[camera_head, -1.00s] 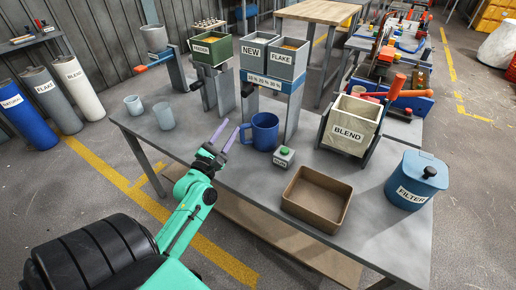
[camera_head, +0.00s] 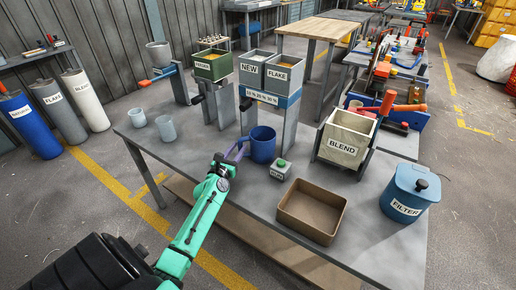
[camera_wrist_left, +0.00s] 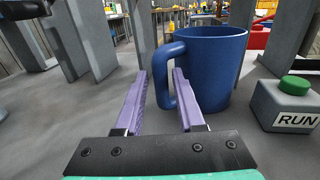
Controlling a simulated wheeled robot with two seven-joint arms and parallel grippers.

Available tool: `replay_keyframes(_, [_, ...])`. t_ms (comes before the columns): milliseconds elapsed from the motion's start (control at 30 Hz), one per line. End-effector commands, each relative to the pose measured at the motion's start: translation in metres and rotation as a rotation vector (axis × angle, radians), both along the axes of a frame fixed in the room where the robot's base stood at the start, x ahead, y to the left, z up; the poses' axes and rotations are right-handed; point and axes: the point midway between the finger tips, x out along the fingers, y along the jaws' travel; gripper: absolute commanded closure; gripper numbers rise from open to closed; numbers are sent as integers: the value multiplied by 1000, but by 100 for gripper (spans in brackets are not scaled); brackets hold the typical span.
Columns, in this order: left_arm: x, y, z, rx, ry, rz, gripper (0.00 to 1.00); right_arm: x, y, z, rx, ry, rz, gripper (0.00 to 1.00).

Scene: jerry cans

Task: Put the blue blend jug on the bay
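The blue blend jug (camera_head: 263,146) stands upright on the grey table, its handle facing my left gripper; it fills the upper right of the left wrist view (camera_wrist_left: 214,70). My left gripper (camera_head: 236,150) is at the handle. In the left wrist view its two purple fingers (camera_wrist_left: 161,80) are apart, with the outer bar of the handle (camera_wrist_left: 159,76) between their tips. I cannot tell whether they touch it. The jug is just in front of the NEW and FLAKE hopper stand (camera_head: 285,120). No label reading "bay" is visible. My right gripper is out of view.
The RUN button box (camera_head: 280,169) stands close to the right of the jug. A brown tray (camera_head: 312,212), a BLEND bin (camera_head: 344,140) and a blue FILTER pot (camera_head: 409,193) are farther right. Two cups (camera_head: 165,128) stand at the left. Table between cups and jug is clear.

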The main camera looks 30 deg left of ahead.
Motion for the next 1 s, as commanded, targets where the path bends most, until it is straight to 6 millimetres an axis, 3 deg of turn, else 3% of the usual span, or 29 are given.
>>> replay_keyframes(167, [1, 0, 0, 1, 0, 0, 62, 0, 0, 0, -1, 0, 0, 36])
replay_keyframes(300, [1, 0, 0, 0, 0, 0, 100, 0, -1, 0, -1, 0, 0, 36])
replay_keyframes(1000, [1, 0, -1, 0, 2, -1, 100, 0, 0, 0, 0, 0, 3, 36])
